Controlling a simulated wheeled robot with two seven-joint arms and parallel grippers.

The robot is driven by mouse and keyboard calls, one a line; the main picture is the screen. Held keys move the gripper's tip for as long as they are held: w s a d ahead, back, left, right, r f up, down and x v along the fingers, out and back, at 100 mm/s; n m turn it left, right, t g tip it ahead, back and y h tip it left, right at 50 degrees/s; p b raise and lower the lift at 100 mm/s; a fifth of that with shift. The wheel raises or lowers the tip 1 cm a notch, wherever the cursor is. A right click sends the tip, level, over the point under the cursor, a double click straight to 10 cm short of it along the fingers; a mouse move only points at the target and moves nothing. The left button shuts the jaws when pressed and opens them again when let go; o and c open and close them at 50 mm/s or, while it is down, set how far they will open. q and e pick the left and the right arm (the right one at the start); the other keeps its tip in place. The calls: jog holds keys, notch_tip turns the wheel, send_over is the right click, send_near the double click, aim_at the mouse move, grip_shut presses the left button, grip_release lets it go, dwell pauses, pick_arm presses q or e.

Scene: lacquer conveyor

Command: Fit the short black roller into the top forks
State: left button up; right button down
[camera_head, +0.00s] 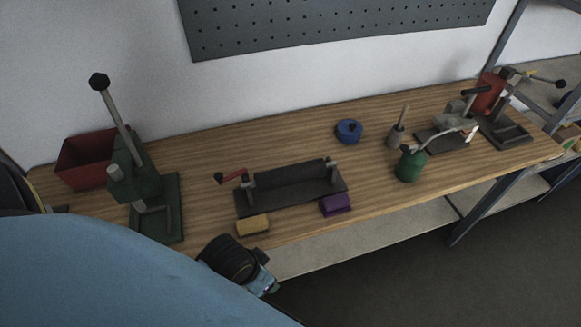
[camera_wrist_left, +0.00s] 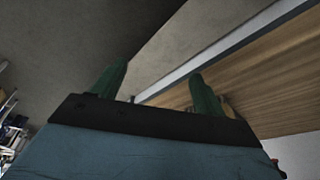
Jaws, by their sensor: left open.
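A dark stand (camera_head: 290,198) sits mid-bench in the head view, with a grey upright at each end and a red crank (camera_head: 232,177) at its left. A long dark piece (camera_head: 290,175) spans between the uprights; I cannot tell whether it is a roller or part of the stand. No separate short black roller can be made out, and the top forks are not clear. My left gripper (camera_wrist_left: 158,73) shows in the left wrist view with two green fingers apart and nothing between them. It is off the bench's front edge, away from the stand. My right gripper is not in view.
A yellow block (camera_head: 253,225) and purple block (camera_head: 336,204) lie before the stand. A green lever press (camera_head: 150,185) and red bin (camera_head: 86,158) stand left. Bench space behind the stand is clear.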

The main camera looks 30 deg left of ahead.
pick_arm(q)
notch_tip(320, 180, up, 7)
jog(key=w+m+t+p, duration=0.1)
jog(key=w, duration=0.1)
jog(key=m+t+h+p, duration=0.1)
jog(key=m+t+h, duration=0.3)
jog(key=m, duration=0.2)
send_near(283, 172)
jog(key=x, duration=0.6)
jog(key=shift+w+a+f, duration=0.1)
jog(key=shift+w+a, duration=0.05)
jog(key=shift+d+x, duration=0.15)
jog(key=shift+x, duration=1.3)
jog(key=shift+d+x, duration=0.1)
jog(key=shift+x, duration=1.35)
jog(key=shift+s, duration=0.25)
jog(key=c, duration=1.1)
jog(key=shift+c, duration=1.3)
